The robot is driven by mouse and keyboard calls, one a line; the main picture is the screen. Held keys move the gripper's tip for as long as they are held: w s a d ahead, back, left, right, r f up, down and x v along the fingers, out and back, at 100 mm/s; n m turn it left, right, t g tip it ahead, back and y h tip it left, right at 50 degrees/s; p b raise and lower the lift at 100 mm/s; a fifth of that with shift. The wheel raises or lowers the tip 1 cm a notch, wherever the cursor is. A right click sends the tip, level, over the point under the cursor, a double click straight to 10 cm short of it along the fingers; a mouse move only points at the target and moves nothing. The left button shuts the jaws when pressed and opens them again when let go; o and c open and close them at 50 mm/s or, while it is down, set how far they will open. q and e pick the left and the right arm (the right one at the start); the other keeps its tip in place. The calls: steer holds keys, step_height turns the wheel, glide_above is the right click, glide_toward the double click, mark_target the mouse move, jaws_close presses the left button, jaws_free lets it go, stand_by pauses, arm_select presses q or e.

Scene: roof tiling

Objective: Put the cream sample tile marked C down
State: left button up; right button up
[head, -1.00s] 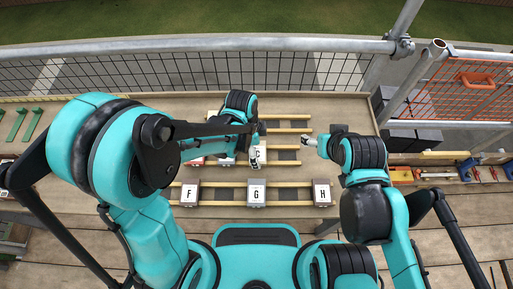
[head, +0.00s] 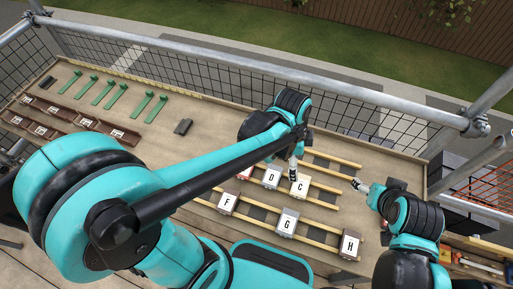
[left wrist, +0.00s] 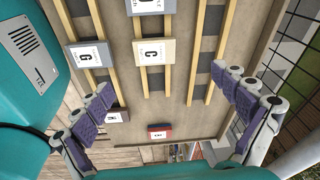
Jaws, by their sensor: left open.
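The cream tile marked C (head: 299,186) lies flat on the wooden battens in the head view, just right of the tile marked D (head: 271,177). In the left wrist view the C tile (left wrist: 153,51) lies beyond the spread fingers, apart from them. My left gripper (head: 293,170) is open and empty, close to the C tile's far edge in the head view. Its two purple-padded fingers show wide apart in the left wrist view (left wrist: 165,115). My right gripper (head: 358,184) is to the right of the C tile, away from it; its jaws are too small to read.
Tiles F (head: 227,203), G (head: 287,222) and H (head: 349,244) lie along the near battens. A red labelled block (left wrist: 158,132) shows in the left wrist view. Green brackets (head: 117,96) and brown labelled pieces (head: 80,121) lie at left. Metal railing (head: 240,65) borders the bench.

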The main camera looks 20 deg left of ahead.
arm_select(q)
steer(key=s+a+r+n+t, duration=0.2)
steer(key=a+r+n+t, duration=0.1)
steer(key=a+n, duration=0.4)
steer(key=s+a+r+n+t+y, duration=0.1)
steer(key=s+a+r+n+t, duration=0.2)
steer(key=a+n, duration=0.4)
steer(key=shift+s+a+r+n+y, duration=0.25)
steer(key=shift+r+n, duration=0.25)
steer(key=shift+n, duration=0.5)
steer(key=shift+w+d, duration=0.1)
steer(key=shift+d, duration=0.05)
